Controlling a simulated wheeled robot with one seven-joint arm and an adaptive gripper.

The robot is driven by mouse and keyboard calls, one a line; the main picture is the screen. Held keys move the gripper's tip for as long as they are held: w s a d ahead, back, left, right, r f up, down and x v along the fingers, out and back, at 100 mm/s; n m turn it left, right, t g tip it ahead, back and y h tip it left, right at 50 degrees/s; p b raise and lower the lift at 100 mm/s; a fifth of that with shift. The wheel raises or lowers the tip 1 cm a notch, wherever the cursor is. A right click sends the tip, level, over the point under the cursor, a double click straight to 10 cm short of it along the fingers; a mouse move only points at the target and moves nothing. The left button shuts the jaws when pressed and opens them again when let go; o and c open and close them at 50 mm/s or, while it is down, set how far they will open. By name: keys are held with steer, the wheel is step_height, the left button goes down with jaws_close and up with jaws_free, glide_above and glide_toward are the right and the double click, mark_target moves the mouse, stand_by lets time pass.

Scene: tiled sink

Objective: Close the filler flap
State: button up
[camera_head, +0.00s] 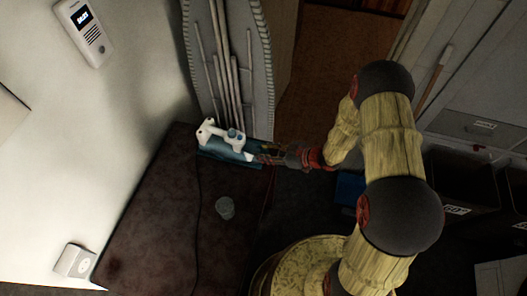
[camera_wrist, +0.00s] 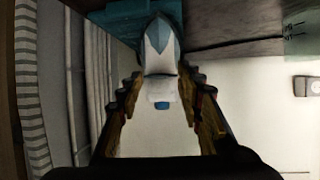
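A white and light-blue iron (camera_head: 228,140) rests on a teal pad (camera_head: 218,152) at the back edge of the dark brown surface. In the wrist view the iron's pointed nose (camera_wrist: 160,45) faces me. A small white part (camera_wrist: 160,90) with a blue piece (camera_wrist: 162,105) shows below it; I cannot tell for certain which part is the filler flap or its angle. My gripper (camera_head: 265,155) is at the nose end of the iron. In the wrist view my gripper (camera_wrist: 166,95) is open, one finger on each side of the iron's front, with no clear contact.
A grey ironing board (camera_head: 230,60) stands upright behind the iron. A clear cup (camera_head: 225,207) stands on the brown surface (camera_head: 165,215), which is otherwise largely bare. A wall socket (camera_head: 75,262) is at lower left. Dark bins (camera_head: 460,190) are at right.

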steer(key=v, duration=1.1)
steer(key=shift+d, duration=0.15)
